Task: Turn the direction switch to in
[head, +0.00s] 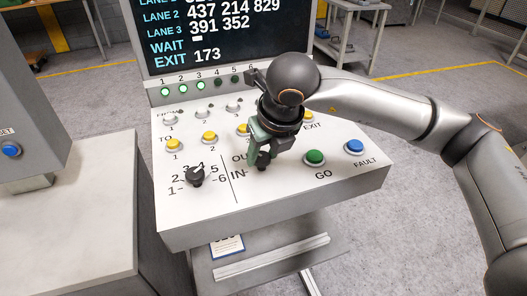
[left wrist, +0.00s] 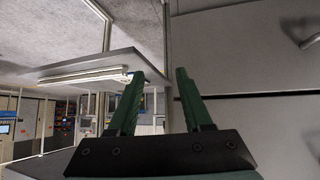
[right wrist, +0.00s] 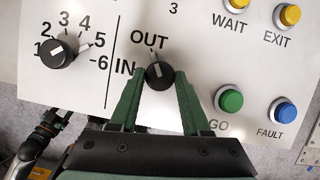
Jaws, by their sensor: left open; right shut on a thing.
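The direction switch is a black round knob (right wrist: 159,75) on the white sloped panel, with OUT printed above it and IN to its left in the right wrist view. Its white mark appears to point up, toward OUT. My right gripper (right wrist: 159,84) has its green fingers on both sides of this knob and is shut on it. In the head view the right gripper (head: 260,150) partly hides the knob and the OUT label. My left gripper (left wrist: 158,85) is open and empty in the left wrist view, away from the panel; it is not seen in the head view.
A numbered black dial (head: 195,176) sits left of the switch. A green GO button (head: 314,158) and a blue FAULT button (head: 354,147) are to its right. Yellow buttons (head: 209,138) line the panel above. A display (head: 230,30) stands behind. A grey cabinet (head: 75,215) is at left.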

